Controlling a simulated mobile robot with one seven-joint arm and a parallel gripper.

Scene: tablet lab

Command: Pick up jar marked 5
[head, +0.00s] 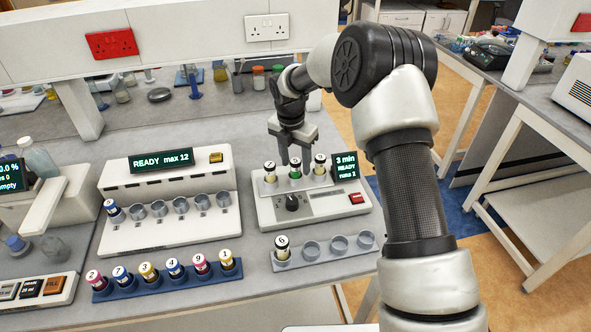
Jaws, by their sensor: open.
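Three jars stand in a row on the small device at centre right: a left one (269,172), a green-banded middle one (295,170) and a right one (320,165). My gripper (295,153) is open and points down, just above or around the top of the green-banded jar. I cannot tell whether its fingers touch that jar. The numbers on these lids are too small to read surely, so I cannot tell which jar is marked 5. My gripper holds nothing that I can see.
A blue rack (165,282) at the front holds several numbered jars. A grey rack (325,250) holds one jar (282,246) beside empty places. A white station (168,215) marked READY max 12 holds one jar (115,212) at its left. Bench shows bare between the devices.

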